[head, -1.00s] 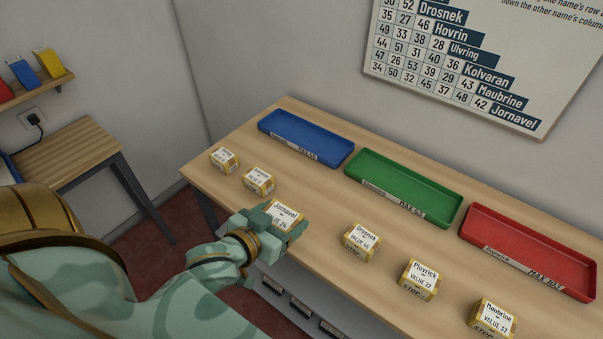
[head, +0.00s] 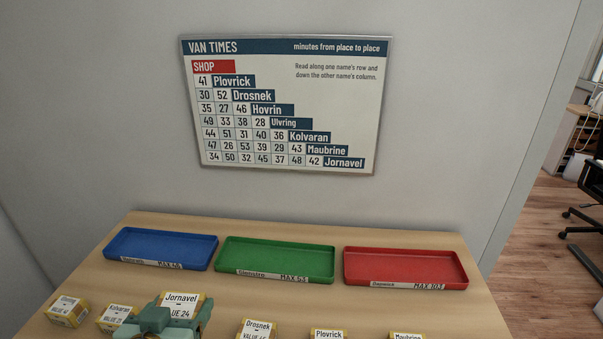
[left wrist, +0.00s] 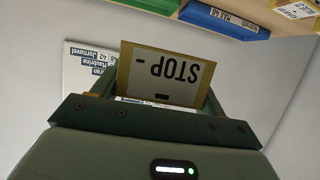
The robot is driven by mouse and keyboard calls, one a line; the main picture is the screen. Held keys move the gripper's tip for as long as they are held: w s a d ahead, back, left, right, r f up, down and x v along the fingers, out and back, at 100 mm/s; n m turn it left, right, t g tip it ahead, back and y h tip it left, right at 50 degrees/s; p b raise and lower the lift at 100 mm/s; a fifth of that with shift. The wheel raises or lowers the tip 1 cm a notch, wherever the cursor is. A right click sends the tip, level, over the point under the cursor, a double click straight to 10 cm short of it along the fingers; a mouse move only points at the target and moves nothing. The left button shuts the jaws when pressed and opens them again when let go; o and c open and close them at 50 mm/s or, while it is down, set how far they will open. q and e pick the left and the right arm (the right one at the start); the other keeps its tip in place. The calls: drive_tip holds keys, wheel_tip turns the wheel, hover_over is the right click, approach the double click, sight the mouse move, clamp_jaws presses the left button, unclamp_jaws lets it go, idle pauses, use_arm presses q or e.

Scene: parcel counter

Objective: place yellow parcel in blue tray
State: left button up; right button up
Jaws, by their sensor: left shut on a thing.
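My left gripper (head: 172,325) is shut on a yellow parcel (head: 183,299) labelled Jornavel, value 24. In the left wrist view the parcel's yellow face (left wrist: 165,75) with STOP shows between the fingers. In the head view the parcel looks raised a little above the row of other parcels. The blue tray (head: 160,247), marked MAX 46, stands empty at the back left of the counter, beyond the gripper; its edge also shows in the left wrist view (left wrist: 222,17). My right gripper is out of view.
A green tray (head: 277,258) and a red tray (head: 405,267) stand right of the blue one, both empty. Yellow parcels lie at the front: one far left (head: 68,311), Kolvaran (head: 116,316), Drosnek (head: 258,328), Plovrick (head: 328,334) and Maubrine (head: 408,336). A van times chart (head: 285,103) hangs behind.

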sight(190, 293)
use_arm(q)
drive_tip(key=w+r, duration=0.1)
drive_tip(key=w+d+r, duration=0.1)
drive_tip(key=r, duration=0.1)
drive_tip(key=shift+w+d+r, duration=0.1)
drive_tip(key=shift+w+d, duration=0.05)
drive_tip(key=shift+w, duration=0.15)
drive_tip(key=s+f, duration=0.1)
drive_tip(key=s+a+f+p, duration=0.1)
drive_tip(key=s+f, duration=0.1)
drive_tip(key=s+a+f, duration=0.1)
drive_tip(key=f, duration=0.1)
drive_tip(key=shift+s+a+f+p, duration=0.15)
drive_tip(key=shift+s+f+p, duration=0.1)
drive_tip(key=shift+s+p, duration=0.15)
drive_tip(key=shift+s+a+f+p, duration=0.4)
drive_tip(key=shift+s+a+f, duration=0.1)
drive_tip(key=shift+s, duration=0.25)
drive_tip(key=shift+s+a+f+p, duration=0.4)
drive_tip(key=shift+s+a, duration=0.1)
drive_tip(key=shift+s, duration=0.2)
drive_tip(key=shift+s+a+f+p, duration=0.4)
drive_tip(key=shift+s+a, duration=0.1)
drive_tip(key=shift+s, duration=0.25)
